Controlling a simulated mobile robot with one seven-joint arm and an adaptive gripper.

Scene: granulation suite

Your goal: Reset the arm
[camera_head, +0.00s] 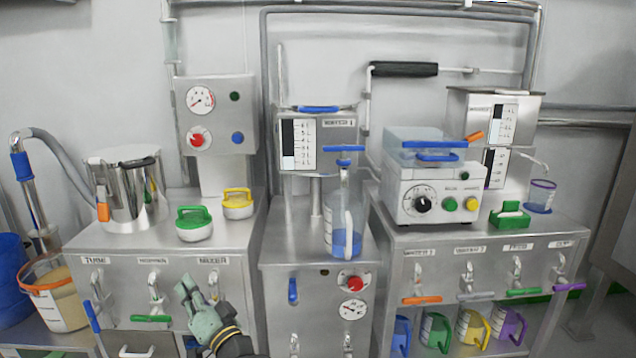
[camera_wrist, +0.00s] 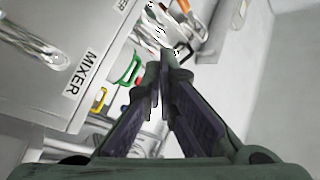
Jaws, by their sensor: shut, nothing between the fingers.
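My gripper (camera_head: 193,292) shows low in the head view, in front of the left cabinet (camera_head: 122,318), just below the label that reads MIXER. Its fingers are together and hold nothing. In the wrist view my gripper (camera_wrist: 163,75) points up the picture, its fingertips meeting near the middle. The cabinet front with the MIXER label (camera_wrist: 82,73) is to the left there, apart from the fingers. My arm runs out of the head view at the bottom edge.
A steel pot (camera_head: 128,190), a green-handled weight (camera_head: 194,223) and a yellow-handled one (camera_head: 237,203) stand on the left cabinet. A clear jug (camera_head: 343,222) stands on the middle cabinet. A control box (camera_head: 432,193) sits right. Valve handles, such as an orange one (camera_head: 421,300), protrude from the fronts.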

